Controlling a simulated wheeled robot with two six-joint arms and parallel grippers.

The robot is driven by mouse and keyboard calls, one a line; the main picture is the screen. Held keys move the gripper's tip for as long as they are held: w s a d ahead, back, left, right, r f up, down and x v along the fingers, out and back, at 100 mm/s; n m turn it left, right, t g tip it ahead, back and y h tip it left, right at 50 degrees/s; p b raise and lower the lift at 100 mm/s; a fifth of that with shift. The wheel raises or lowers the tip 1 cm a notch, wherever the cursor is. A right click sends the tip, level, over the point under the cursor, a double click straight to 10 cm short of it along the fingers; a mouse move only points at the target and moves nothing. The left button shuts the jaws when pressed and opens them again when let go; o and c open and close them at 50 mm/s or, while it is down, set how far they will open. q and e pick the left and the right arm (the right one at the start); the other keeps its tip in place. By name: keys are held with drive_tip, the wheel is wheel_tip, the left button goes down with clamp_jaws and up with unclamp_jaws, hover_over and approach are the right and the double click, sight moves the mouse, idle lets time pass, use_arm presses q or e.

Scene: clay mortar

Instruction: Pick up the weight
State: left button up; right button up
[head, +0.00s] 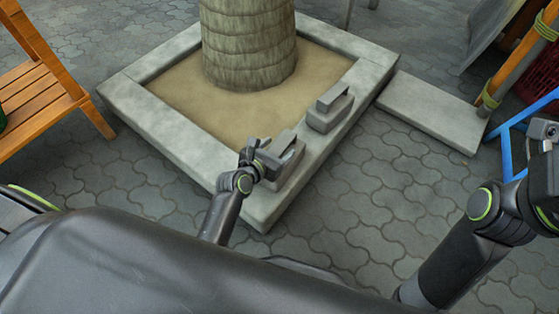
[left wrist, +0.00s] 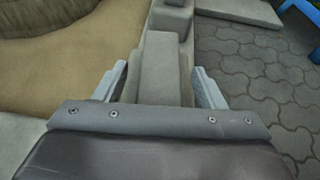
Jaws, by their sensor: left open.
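A grey block-like weight with a raised bar handle (head: 288,156) sits on the near right curb of the stone planter (head: 330,150). A second, similar grey weight (head: 330,109) stands farther along the same curb. My left gripper (head: 262,156) is open at the near weight. In the left wrist view, the near weight's bar (left wrist: 162,72) lies between the two fingers of my left gripper (left wrist: 160,82), with small gaps on both sides. The second weight (left wrist: 170,18) is beyond it. My right arm shows at the right edge, but its fingers are not visible.
A thick trunk (head: 247,45) rises from the planter's sand. An orange wooden bench (head: 40,95) is at the left. A flat stone slab (head: 432,108), a blue frame (head: 507,150) and a red crate (head: 540,70) are at the right. The paving between is clear.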

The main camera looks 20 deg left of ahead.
use_arm(q)
clamp_jaws()
idle(0.4)
drive_tip(key=shift+w+r, duration=0.2)
drive_tip(key=shift+r, duration=0.15)
